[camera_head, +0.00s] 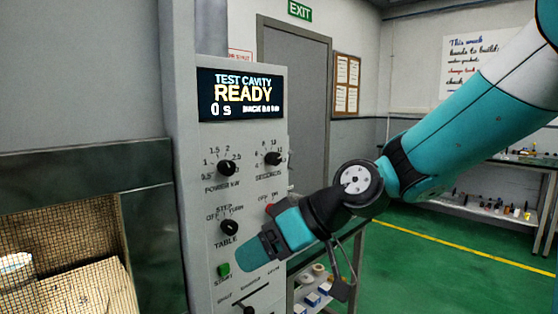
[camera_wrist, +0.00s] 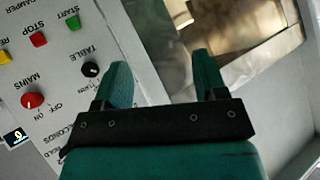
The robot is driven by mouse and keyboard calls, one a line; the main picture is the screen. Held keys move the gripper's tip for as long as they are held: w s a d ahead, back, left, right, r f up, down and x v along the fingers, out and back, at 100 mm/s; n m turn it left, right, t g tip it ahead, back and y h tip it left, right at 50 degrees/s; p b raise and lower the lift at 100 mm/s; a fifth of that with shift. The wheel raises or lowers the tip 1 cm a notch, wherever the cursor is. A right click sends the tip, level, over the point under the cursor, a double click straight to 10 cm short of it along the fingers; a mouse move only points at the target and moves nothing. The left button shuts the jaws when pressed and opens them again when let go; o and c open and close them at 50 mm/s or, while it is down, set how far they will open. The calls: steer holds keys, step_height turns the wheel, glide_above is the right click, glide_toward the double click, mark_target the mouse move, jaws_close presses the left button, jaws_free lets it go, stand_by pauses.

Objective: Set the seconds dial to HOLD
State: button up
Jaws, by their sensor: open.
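The seconds dial (camera_head: 273,158) is a black knob on the upper right of the grey control panel (camera_head: 200,200), with printed marks around it. Its exact setting is too small to read. The display (camera_head: 239,95) above shows "TEST CAVITY READY" and "0 s". My gripper (camera_head: 250,262) is in front of the lower panel, below the seconds dial and near the table dial (camera_head: 229,227). In the wrist view my gripper (camera_wrist: 163,68) is open with nothing between its fingers. There the seconds label shows partly at the lower left, and its dial is out of sight.
The power dial (camera_head: 228,168) is left of the seconds dial. The red mains knob (camera_wrist: 32,100) and red stop button (camera_wrist: 39,40) show in the wrist view. The green start button (camera_head: 223,269) is low on the panel. A mesh-fronted cavity (camera_head: 70,215) stands left.

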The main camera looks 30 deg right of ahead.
steer(key=w+d+r+m+t, duration=0.2)
steer(key=w+d+r+t, duration=0.2)
steer(key=w+d+t, duration=0.5)
steer(key=m+t+h, duration=0.2)
steer(key=m+h, duration=0.1)
glide_toward(277, 160)
steer(key=p+x, duration=0.8)
steer(key=shift+r+p, duration=0.2)
steer(key=shift+p, duration=0.15)
steer(key=shift+w+a+f, duration=0.1)
steer(key=shift+w+a, duration=0.05)
steer(key=shift+w, duration=0.45)
steer(key=c, duration=0.9)
